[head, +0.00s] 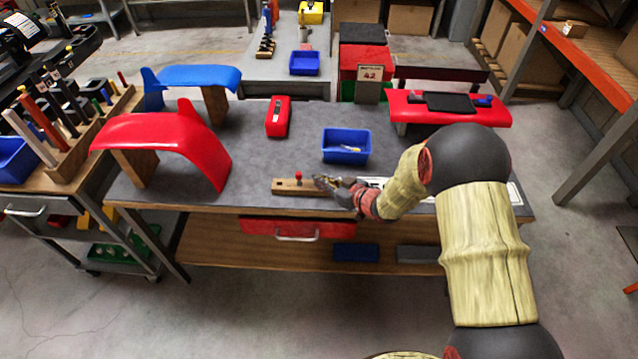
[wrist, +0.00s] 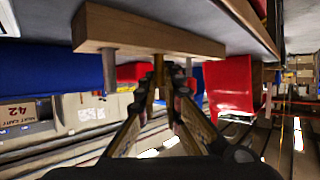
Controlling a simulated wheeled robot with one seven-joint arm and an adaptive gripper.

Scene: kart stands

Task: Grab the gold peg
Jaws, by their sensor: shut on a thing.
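A wooden block (head: 290,188) lies near the front edge of the grey workbench, with a red-topped peg (head: 298,176) standing on it. My gripper (head: 326,183) is at the block's right end. In the wrist view, which appears upside down, the wooden block (wrist: 145,32) spans the top and a silver peg (wrist: 110,68) sticks out of it. The gold peg (wrist: 158,68) shows between my gripper's fingertips (wrist: 165,84), and they are shut on it. It appears to meet the block. The fingers partly hide the peg, and in the head view it cannot be made out.
A blue bin (head: 346,146) stands behind the block. A red box (head: 278,117) lies on the bench. Red (head: 165,135) and blue (head: 195,78) curved panels stand at left, and another red panel (head: 405,108) at right. Bare bench top lies left of the block.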

